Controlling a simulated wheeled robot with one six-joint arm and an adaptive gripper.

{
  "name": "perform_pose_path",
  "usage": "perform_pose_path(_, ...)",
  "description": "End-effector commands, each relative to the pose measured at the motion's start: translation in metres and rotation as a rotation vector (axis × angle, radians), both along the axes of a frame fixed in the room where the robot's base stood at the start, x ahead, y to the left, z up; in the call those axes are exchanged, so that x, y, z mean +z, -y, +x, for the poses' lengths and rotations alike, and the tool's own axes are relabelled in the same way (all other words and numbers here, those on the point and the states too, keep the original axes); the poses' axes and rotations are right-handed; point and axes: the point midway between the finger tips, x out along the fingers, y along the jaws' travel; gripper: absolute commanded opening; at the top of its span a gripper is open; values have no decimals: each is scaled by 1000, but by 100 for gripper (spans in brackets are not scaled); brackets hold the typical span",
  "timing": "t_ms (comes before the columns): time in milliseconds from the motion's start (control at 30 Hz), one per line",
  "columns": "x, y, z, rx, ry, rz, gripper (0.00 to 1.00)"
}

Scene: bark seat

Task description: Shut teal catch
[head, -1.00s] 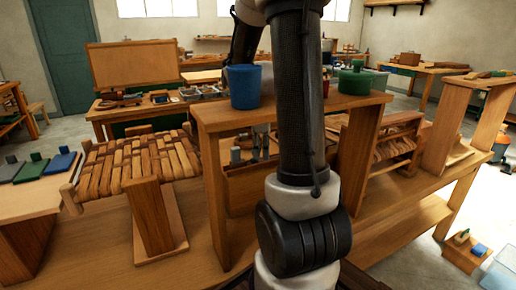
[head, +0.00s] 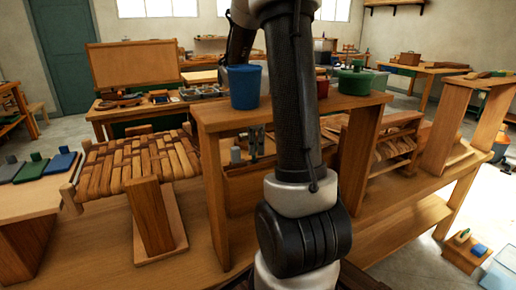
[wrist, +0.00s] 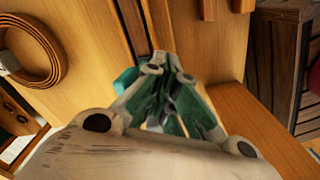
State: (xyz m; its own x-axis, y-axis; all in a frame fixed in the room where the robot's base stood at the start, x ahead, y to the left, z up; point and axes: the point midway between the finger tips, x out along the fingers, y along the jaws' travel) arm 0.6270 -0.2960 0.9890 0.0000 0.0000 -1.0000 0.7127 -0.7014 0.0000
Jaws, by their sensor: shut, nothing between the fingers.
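In the wrist view, my gripper (wrist: 166,64) is shut, with its green fingers meeting at the tips and nothing held. A small teal piece (wrist: 125,80), which looks like the teal catch, shows just left of the fingertips against a wooden panel (wrist: 95,45). Most of it is hidden behind the fingers, so I cannot tell its position or whether the fingers touch it. In the head view my arm covers the middle, and I cannot make out the catch there.
A coiled brown strap (wrist: 35,50) hangs at the left in the wrist view. A dark slatted crate (wrist: 288,65) stands at the right. In the head view, a blue cup (head: 244,87) and a green container (head: 355,80) stand on the wooden shelf top (head: 285,108).

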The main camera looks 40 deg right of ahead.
Motion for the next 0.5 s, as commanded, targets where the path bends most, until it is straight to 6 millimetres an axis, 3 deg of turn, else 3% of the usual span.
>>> perform_pose_path(500, 8, 0, 0, 0, 1, 0, 0)
